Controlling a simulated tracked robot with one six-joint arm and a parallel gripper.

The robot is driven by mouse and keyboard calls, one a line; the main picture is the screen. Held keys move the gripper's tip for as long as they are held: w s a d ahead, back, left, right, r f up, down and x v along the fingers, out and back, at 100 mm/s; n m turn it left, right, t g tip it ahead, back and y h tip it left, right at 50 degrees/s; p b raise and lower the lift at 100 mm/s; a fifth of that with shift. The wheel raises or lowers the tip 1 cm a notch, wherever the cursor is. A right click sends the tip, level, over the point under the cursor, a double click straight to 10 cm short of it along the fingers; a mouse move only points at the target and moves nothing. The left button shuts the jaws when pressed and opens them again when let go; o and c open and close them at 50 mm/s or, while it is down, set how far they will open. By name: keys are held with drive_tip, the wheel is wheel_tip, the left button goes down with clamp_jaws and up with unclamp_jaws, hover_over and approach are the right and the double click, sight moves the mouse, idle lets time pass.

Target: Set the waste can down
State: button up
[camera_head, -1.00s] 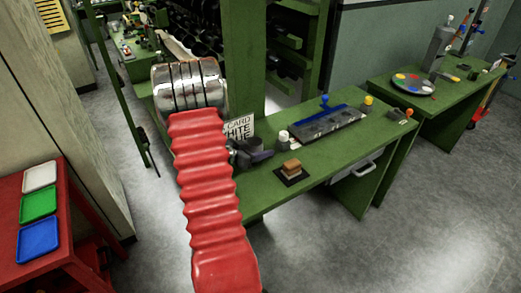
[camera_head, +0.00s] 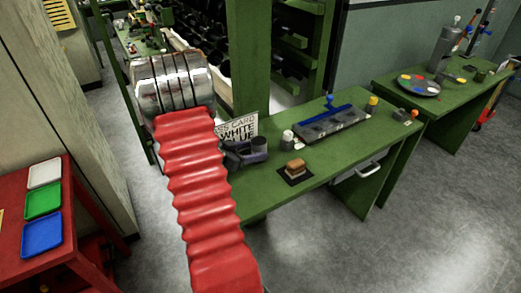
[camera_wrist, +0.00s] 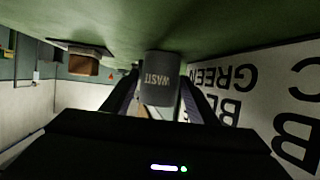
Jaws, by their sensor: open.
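The waste can (camera_head: 258,147) is a small dark grey cylinder standing on the green bench, beside a white lettered card. In the wrist view, which is upside down, the can (camera_wrist: 160,80) shows the word WASTE, and its base meets the green bench top. My gripper (camera_head: 241,153) is at the can's left side in the head view. It is open; in the wrist view its dark fingers (camera_wrist: 160,103) show on either side of the can. Whether a finger touches the can is unclear.
The white lettered card (camera_head: 237,130) stands close behind the gripper. A sponge-like brown block on a dark pad (camera_head: 295,171), a white-topped bottle (camera_head: 287,140) and a grey tray with a blue handle (camera_head: 330,122) lie to the right. Bench top between them is clear.

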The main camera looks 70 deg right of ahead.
sight(252, 150)
drive_tip(key=v, duration=0.6)
idle(0.5)
